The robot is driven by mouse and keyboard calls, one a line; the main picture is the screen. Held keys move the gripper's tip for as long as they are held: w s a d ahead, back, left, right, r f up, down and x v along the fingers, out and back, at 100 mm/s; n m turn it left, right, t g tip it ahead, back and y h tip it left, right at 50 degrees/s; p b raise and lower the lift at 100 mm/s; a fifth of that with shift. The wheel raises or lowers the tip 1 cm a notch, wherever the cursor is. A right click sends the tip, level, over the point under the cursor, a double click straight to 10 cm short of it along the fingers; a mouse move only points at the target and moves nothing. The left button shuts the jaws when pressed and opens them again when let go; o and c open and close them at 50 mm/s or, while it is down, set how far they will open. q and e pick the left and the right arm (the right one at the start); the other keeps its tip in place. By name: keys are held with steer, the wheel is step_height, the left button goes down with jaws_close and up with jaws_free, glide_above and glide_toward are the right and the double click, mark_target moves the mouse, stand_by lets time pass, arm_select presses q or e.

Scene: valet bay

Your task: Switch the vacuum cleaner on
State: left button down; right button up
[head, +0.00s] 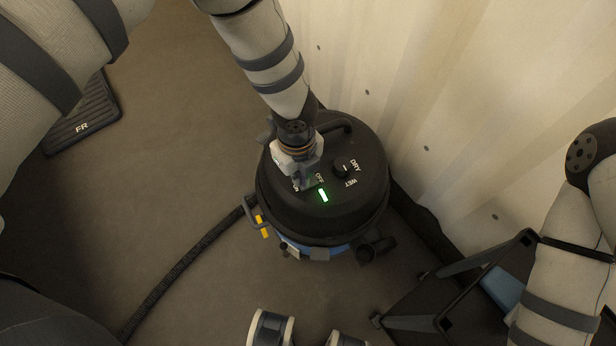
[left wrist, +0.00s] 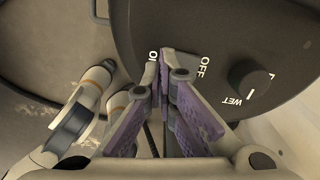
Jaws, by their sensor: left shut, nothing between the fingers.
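The vacuum cleaner (head: 362,208) stands on the floor against the wall, with a round black lid and a blue body below. Its lid also fills the upper part of the left wrist view (left wrist: 215,25). A small green light (head: 323,195) glows on the lid beside the ON and OFF marks. My left gripper (head: 309,186) points down at these marks, its fingers shut and empty. My right gripper is out of view.
A DRY/WET knob (head: 343,167) sits close to my left gripper on the lid. A black hose (head: 180,268) runs along the floor to the lower left. A black FR mat (head: 85,118) lies at the left. A dark frame (head: 455,268) stands at the lower right.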

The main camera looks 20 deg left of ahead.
arm_select(q)
step_height(320, 180, up, 6)
steer(key=shift+w+f+p, duration=0.1)
steer(key=shift+f+p, duration=0.05)
steer(key=shift+p, duration=0.9)
steer(key=shift+f, duration=0.1)
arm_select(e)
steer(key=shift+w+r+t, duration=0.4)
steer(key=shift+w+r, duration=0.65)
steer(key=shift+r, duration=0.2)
